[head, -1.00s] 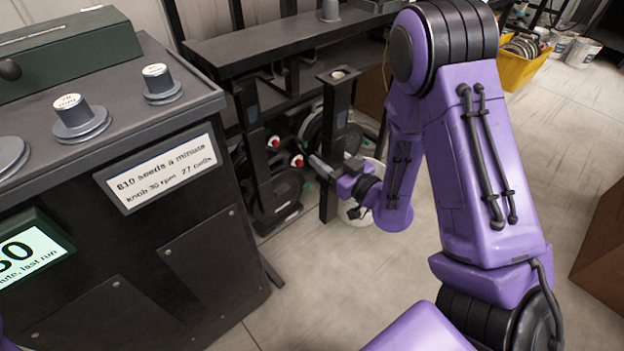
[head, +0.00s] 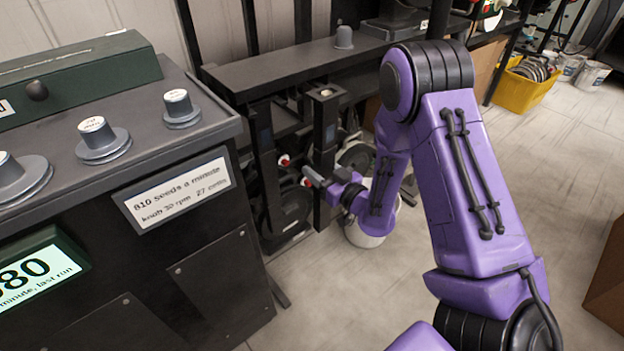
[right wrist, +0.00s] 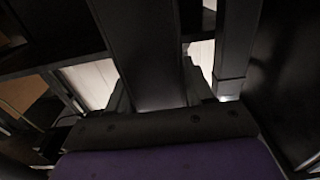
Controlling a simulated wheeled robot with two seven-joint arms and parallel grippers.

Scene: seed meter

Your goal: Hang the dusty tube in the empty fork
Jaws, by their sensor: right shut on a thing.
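A tall dark square tube (head: 325,125) stands upright in front of the bench in the head view, its open top end facing up; I take it for the dusty tube. My right gripper (head: 322,179) is shut on it around the middle of its length. In the right wrist view the tube (right wrist: 142,50) rises as a broad dark column in front of the gripper. Another dark upright (head: 265,145) stands just to its left, with a bluish patch near its top. I cannot make out the empty fork in either view. My left gripper is not in view.
A dark bench (head: 275,80) runs behind the tube. Two red knobs show near it, one at the left (head: 284,160). The control cabinet (head: 215,290) stands at the left. A white bucket (head: 370,235) sits behind my right forearm.

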